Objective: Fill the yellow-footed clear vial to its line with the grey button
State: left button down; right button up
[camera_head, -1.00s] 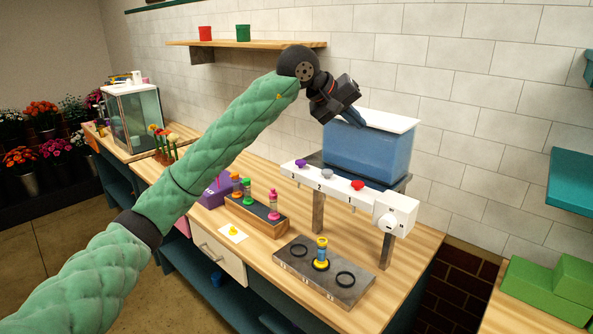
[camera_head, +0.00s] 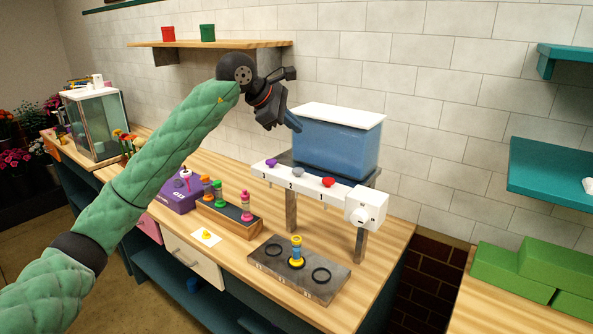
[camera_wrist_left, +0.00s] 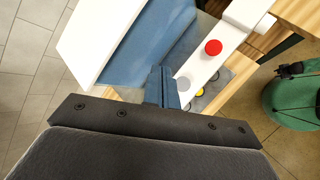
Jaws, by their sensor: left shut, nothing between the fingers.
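The clear vial (camera_head: 296,250) has a yellow foot and a yellow top, with a bluish middle. It stands upright at the middle ring of a dark plate (camera_head: 318,286) under the dispenser. Its line and fill level are too small to read. The grey button (camera_head: 298,173) sits on the white dispenser bar (camera_head: 262,171), between a purple button (camera_head: 271,163) and a red button (camera_head: 328,182). My left gripper (camera_head: 297,127) is shut and empty, above and behind the bar beside the blue tank. In the wrist view its fingertips are close to the grey button (camera_wrist_left: 183,83).
The blue tank (camera_head: 335,150) with a white lid stands behind the bar. A white knob (camera_head: 360,216) is at the bar's right end. A wooden rack (camera_head: 228,222) with coloured vials and a purple device (camera_head: 178,194) stand left. Green blocks (camera_head: 550,262) lie right.

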aim_at(294, 170)
dwell(0.4)
pick_arm(q)
jog(key=shift+f, duration=1.85)
notch_tip(294, 170, down, 2)
jog(key=shift+f, duration=0.35)
jog(key=shift+f+b, duration=1.1)
jog(key=shift+f, duration=0.1)
pick_arm(e)
jog(key=shift+w+a+r, duration=0.3)
jog(key=shift+r, duration=0.4)
jog(key=shift+w+a+r, duration=0.25)
jog(key=shift+r, duration=0.4)
jog(key=shift+w+a+r, duration=0.3)
jog(key=shift+r, duration=0.4)
jog(key=shift+f, duration=0.1)
pick_arm(q)
jog(key=shift+f+b, duration=0.45)
jog(key=shift+b, duration=0.25)
pick_arm(e)
jog(key=shift+f, duration=0.65)
